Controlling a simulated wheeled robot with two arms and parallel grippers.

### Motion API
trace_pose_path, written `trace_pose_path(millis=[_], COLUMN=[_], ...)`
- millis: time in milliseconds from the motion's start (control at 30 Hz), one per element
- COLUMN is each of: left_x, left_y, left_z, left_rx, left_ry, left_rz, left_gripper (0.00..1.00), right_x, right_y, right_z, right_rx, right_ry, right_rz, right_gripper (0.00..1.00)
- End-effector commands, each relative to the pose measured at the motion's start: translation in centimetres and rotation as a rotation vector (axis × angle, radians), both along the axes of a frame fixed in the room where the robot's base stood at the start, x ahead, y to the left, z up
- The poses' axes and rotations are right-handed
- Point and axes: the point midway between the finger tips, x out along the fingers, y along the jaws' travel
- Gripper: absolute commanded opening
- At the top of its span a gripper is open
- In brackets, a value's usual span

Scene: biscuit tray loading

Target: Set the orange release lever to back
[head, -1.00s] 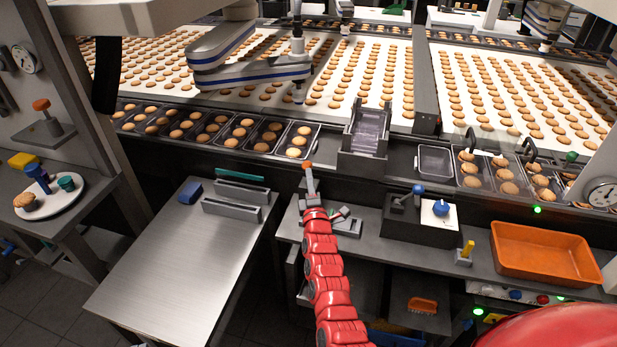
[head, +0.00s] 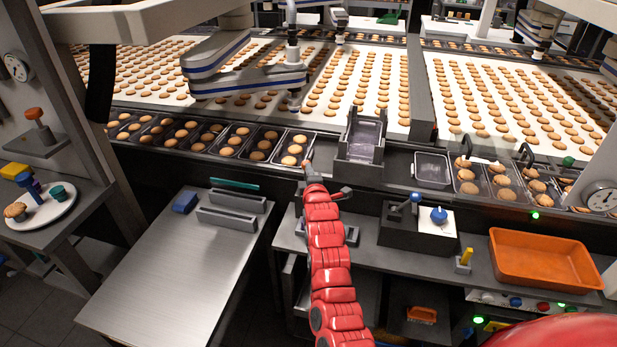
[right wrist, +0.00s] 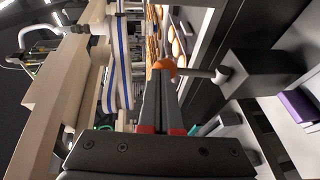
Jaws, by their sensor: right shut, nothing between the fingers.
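The orange release lever (right wrist: 165,68) shows in the right wrist view as an orange knob on a grey stem. The stem runs to a pivot on a dark block (right wrist: 262,75). In the head view only the orange tip of the lever (head: 306,164) shows, at the front edge of the conveyor; my right gripper and arm hide the rest. My right gripper (right wrist: 161,84) is shut and empty, its fingertips right by the knob. I cannot tell whether they touch. My left gripper is not in view.
A steel table (head: 170,275) stands at the left with grey holders on it. A control box with a blue-knobbed lever (head: 414,197) and an orange tray (head: 545,285) lie to the right. Filled biscuit trays line the conveyor edge behind. An orange knob (head: 34,114) stands far left.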

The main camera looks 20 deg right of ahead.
Motion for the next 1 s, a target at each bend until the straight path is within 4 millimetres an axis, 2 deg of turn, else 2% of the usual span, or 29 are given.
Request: trace_pose_path(millis=[200, 700, 1000], left_x=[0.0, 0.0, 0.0], left_y=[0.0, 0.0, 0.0], left_z=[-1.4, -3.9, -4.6], left_rx=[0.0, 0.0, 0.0], left_ry=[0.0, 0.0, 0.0], left_rz=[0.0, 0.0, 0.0], left_gripper=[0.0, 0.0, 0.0], right_x=[0.8, 2.9, 3.7], right_y=[-0.5, -2.1, -2.5], right_z=[0.3, 0.2, 0.2], right_rx=[0.112, 0.261, 0.315], right_ry=[0.169, 0.389, 0.465], right_rz=[0.001, 0.0, 0.001], right_gripper=[0.0, 0.0, 0.0])
